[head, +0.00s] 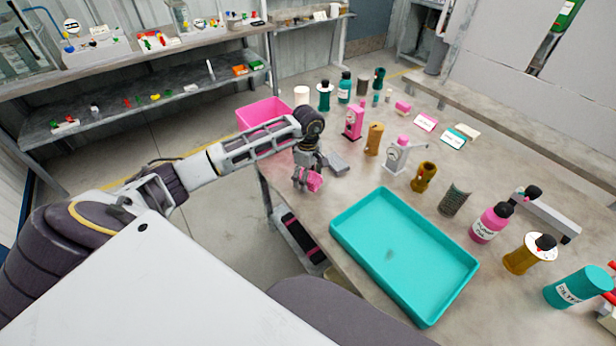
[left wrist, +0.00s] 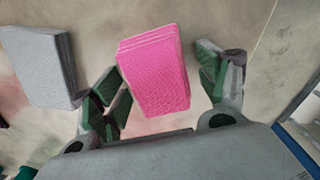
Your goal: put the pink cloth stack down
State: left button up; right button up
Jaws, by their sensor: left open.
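The pink cloth stack (left wrist: 155,75) lies on the table top in the left wrist view, between the two spread fingers of my left gripper (left wrist: 160,88). There is a clear gap on its right side; on its left the finger is close, and I cannot tell whether it touches. In the head view the pink cloth stack (head: 315,182) shows at the fingers of my left gripper (head: 308,181), near the table's left edge. The left gripper is open. My right gripper is in neither view.
A grey cloth stack (head: 337,164) lies close by; it also shows in the left wrist view (left wrist: 40,65). A teal tray (head: 345,228) sits at the front of the table. A pink bin (head: 262,112) is behind the arm. Bottles and pump dispensers (head: 353,122) stand to the right.

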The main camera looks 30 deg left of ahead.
pick_arm(q)
notch_tip(320, 180, up, 12)
dwell(0.7)
dwell(0.8)
